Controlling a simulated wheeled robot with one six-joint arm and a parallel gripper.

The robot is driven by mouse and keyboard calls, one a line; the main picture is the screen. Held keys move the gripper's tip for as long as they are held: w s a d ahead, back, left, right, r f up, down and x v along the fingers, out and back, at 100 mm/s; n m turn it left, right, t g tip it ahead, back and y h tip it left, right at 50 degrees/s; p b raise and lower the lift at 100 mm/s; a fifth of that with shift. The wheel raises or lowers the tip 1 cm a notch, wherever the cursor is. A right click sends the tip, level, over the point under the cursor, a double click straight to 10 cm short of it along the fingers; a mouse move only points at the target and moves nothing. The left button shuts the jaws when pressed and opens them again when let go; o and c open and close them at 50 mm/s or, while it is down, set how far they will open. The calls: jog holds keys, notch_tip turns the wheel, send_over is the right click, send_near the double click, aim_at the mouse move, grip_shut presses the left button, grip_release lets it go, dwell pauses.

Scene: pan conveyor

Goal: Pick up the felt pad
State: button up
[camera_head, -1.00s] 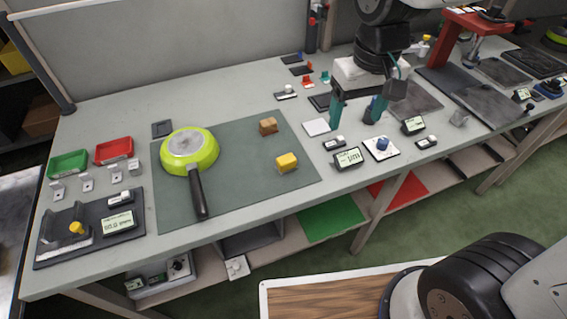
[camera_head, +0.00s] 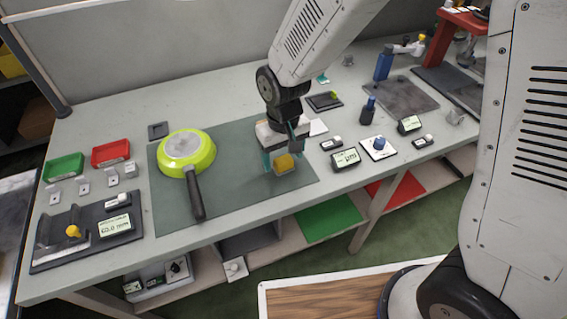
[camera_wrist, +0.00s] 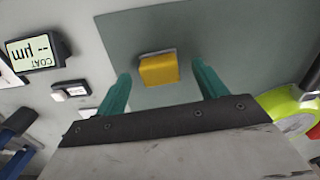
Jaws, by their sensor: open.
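A yellow block with a pale grey layer along one edge (camera_head: 284,163) lies on the green-grey mat (camera_head: 230,207); I take it to be the felt pad, though its material cannot be told. In the wrist view the yellow block (camera_wrist: 158,69) sits between and a little beyond the teal fingers. My gripper (camera_head: 283,160) is open and points down over the right part of the mat. The fingers (camera_wrist: 161,72) stand apart on either side of the block with nothing held.
A lime-green pan (camera_head: 187,153) with a black handle lies on the mat's left. Red (camera_head: 110,153) and green (camera_head: 64,167) trays are at the left.

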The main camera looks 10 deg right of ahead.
jog(key=shift+f, duration=0.95)
jog(key=shift+c, duration=0.3)
jog(key=c, duration=1)
jog(key=shift+c, duration=0.2)
jog(key=shift+r, duration=0.1)
